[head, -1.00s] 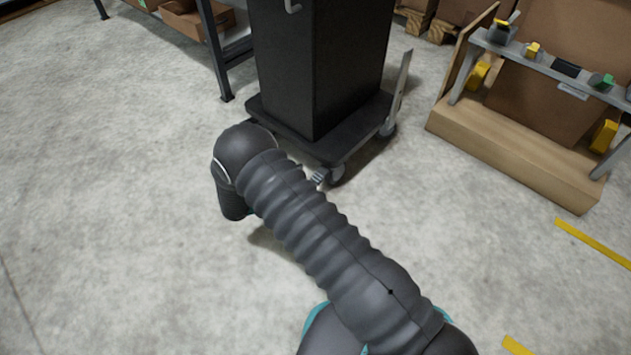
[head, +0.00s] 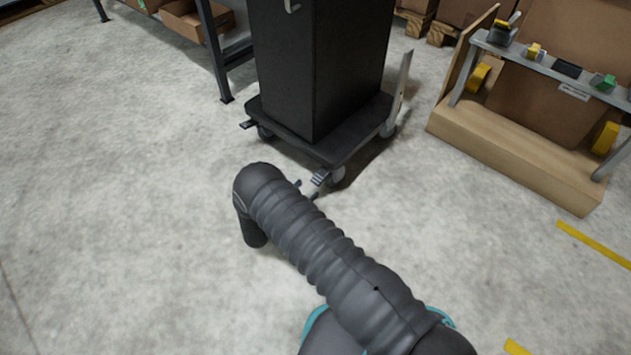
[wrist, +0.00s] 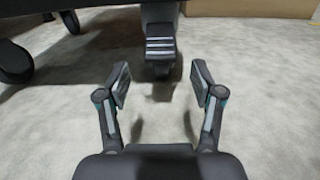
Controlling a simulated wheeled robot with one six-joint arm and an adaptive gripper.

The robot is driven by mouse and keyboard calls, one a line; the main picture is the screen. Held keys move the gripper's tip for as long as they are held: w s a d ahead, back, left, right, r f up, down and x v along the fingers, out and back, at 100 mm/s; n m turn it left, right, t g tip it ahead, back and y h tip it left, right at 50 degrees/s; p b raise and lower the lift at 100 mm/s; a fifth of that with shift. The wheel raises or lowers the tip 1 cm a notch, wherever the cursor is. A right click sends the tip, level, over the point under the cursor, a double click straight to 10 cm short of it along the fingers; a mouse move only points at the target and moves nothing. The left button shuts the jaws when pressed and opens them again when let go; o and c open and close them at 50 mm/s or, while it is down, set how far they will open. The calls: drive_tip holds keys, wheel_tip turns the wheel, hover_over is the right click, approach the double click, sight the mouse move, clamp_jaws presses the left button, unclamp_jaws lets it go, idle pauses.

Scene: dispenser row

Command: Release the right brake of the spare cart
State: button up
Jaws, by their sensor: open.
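The spare cart (head: 320,75) is a tall black cabinet on a low black base with casters. Its right brake pedal (head: 320,177), dark with light ribs, sticks out at the near corner over a caster. In the wrist view the same pedal (wrist: 160,42) is at the top centre, with the caster wheel (wrist: 161,70) below and behind it. My gripper (wrist: 161,79) is open and empty, its fingers on either side of the pedal's line and short of it. The left brake pedal (head: 248,124) shows at the base's left corner. My arm hides most of the gripper in the head view.
A grey upright plate (head: 401,88) stands at the cart's right side. A wooden stand (head: 515,160) with a rail of small devices is on the right. A dark metal rack (head: 213,55) is at the back left. The floor on the left is clear.

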sight(314, 182)
drive_tip(key=x, duration=0.5)
drive_tip(key=shift+w+d, duration=0.25)
clamp_jaws()
drive_tip(key=shift+a, duration=0.1)
